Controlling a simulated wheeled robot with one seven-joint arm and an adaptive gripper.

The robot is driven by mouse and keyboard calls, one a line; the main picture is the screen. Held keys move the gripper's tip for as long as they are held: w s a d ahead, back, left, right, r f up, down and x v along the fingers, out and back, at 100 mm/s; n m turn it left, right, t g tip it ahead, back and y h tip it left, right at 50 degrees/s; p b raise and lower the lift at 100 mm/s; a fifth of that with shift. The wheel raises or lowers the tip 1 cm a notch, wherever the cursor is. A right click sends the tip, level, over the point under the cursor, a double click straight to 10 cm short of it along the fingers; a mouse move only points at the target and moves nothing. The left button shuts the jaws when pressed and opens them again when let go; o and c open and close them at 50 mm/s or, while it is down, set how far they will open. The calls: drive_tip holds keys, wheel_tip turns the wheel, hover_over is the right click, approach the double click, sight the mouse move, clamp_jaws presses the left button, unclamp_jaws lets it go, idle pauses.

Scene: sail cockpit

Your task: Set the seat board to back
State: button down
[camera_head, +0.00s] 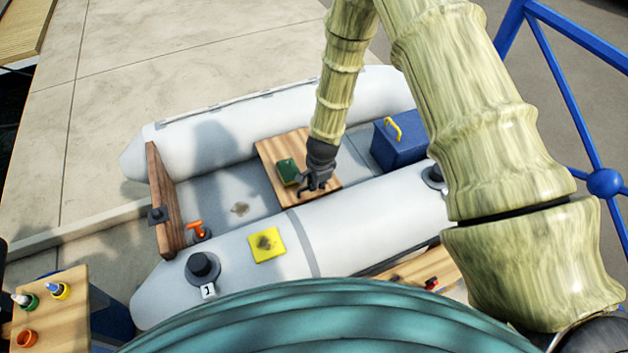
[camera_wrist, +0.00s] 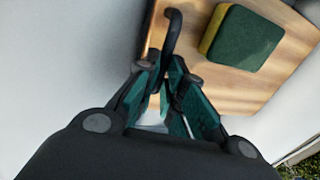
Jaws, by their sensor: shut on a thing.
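The wooden seat board (camera_head: 278,152) lies across the inside of the grey inflatable boat, between its two side tubes. It also fills the upper right of the wrist view (camera_wrist: 240,92). A black curved handle (camera_wrist: 172,30) stands at the board's edge in the wrist view. My gripper (camera_head: 315,184) is over the board's near end, by the near tube. In the wrist view my gripper (camera_wrist: 165,78) has its fingers closed around the lower part of the handle. The fingers hide the handle's foot.
A green and yellow sponge (camera_head: 287,171) lies on the board beside my gripper. A blue box (camera_head: 400,143) with a yellow handle stands to the right. A wooden transom (camera_head: 163,200) closes the left end. A yellow patch (camera_head: 266,245) is on the near tube (camera_head: 350,228).

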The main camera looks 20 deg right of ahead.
drive_tip(key=shift+a, duration=0.25)
drive_tip(key=c, duration=1.5)
unclamp_jaws()
drive_tip(key=shift+a, duration=0.15)
drive_tip(key=shift+d, duration=0.2)
drive_tip(key=r, duration=0.4)
drive_tip(key=s+r, duration=0.1)
drive_tip(key=r, duration=0.3)
drive_tip(key=s+r, duration=0.1)
drive_tip(key=r, duration=0.2)
drive_tip(key=shift+s+d+r, duration=0.15)
drive_tip(key=shift+r, duration=0.25)
